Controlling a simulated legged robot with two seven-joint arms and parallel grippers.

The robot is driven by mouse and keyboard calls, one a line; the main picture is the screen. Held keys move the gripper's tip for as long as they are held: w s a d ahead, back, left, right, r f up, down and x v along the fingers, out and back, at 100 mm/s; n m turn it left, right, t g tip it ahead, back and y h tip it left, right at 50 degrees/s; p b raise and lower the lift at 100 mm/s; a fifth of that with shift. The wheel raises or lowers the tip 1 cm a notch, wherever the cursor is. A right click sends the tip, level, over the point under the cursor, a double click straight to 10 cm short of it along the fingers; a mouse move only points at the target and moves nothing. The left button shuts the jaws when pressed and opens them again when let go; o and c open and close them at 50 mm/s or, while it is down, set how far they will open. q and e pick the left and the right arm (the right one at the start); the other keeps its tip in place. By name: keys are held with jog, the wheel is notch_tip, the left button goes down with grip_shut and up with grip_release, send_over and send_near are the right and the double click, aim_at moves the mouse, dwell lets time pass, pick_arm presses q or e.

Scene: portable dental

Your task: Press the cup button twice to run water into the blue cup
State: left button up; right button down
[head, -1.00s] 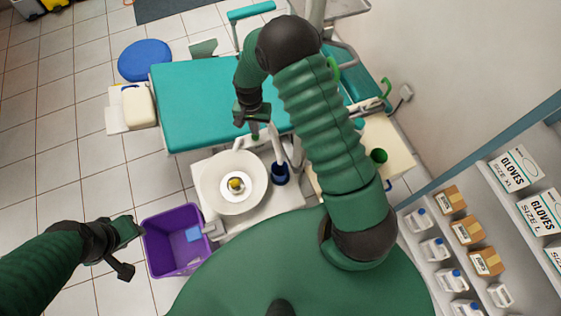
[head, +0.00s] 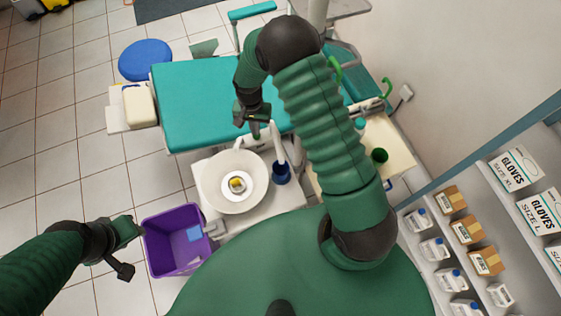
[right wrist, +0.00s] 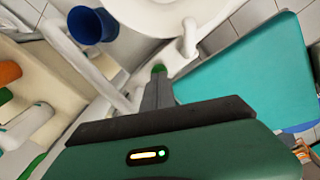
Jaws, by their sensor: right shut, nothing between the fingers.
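The blue cup (head: 281,174) stands upright on the white spittoon unit, beside the white bowl (head: 216,194) and under a white spout (head: 279,146). It also shows at the top of the right wrist view (right wrist: 86,26). My right gripper (head: 255,130) is shut and empty, pointing down behind the bowl. In the right wrist view its fingertips (right wrist: 158,76) are at a small green button (right wrist: 159,68); I cannot tell whether they touch it. Whether water runs into the cup is too small to tell. My left gripper (head: 126,249) is open and empty at the lower left.
The teal dental chair (head: 205,100) lies just behind the unit. A purple bin (head: 160,254) stands on the floor near my left gripper. A cream tray (head: 397,144) with a green cup is at the right. Shelves with glove boxes (head: 515,168) line the right side.

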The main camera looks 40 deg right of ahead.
jog(key=shift+f+b, duration=0.75)
jog(key=shift+f, duration=0.5)
jog(key=shift+r, duration=0.1)
jog(key=shift+r+p, duration=1.05)
jog(key=shift+r, duration=0.1)
jog(key=shift+f, duration=0.1)
